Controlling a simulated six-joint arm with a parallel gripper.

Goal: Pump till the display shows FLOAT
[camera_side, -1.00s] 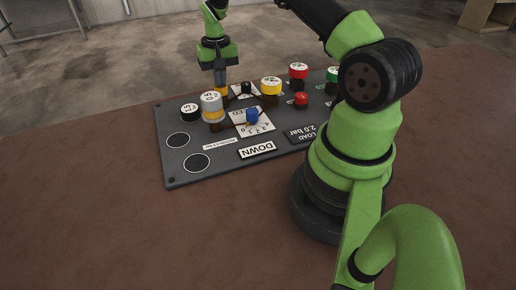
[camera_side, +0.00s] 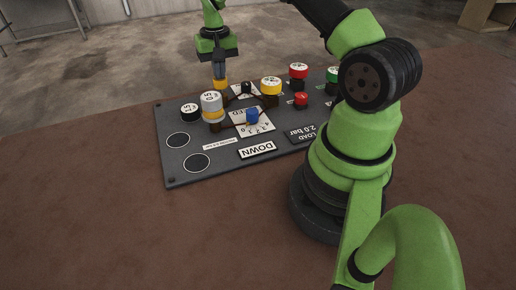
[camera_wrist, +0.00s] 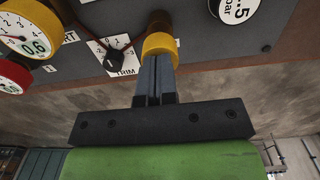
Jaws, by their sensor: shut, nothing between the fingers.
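My gripper (camera_side: 220,77) is shut and empty, pointing down over a yellow cap (camera_side: 220,84) on a dark post at the back of the panel. In the wrist view the fingertips (camera_wrist: 159,58) meet the edge of the yellow cap (camera_wrist: 160,43); I cannot tell whether they press on it. A white sign reading DOWN (camera_side: 257,150) lies on the front of the panel, upside down in the side view. No sign reading FLOAT is seen.
The dark panel (camera_side: 185,173) carries a grey-yellow gauge (camera_side: 211,101), a yellow gauge (camera_side: 271,85), a red gauge (camera_side: 298,70), a red button (camera_side: 301,98) and a blue knob (camera_side: 252,116). A black TRIM knob (camera_wrist: 115,60) sits beside the yellow cap. A LOAD plate (camera_side: 300,133) reads 2.0 bar.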

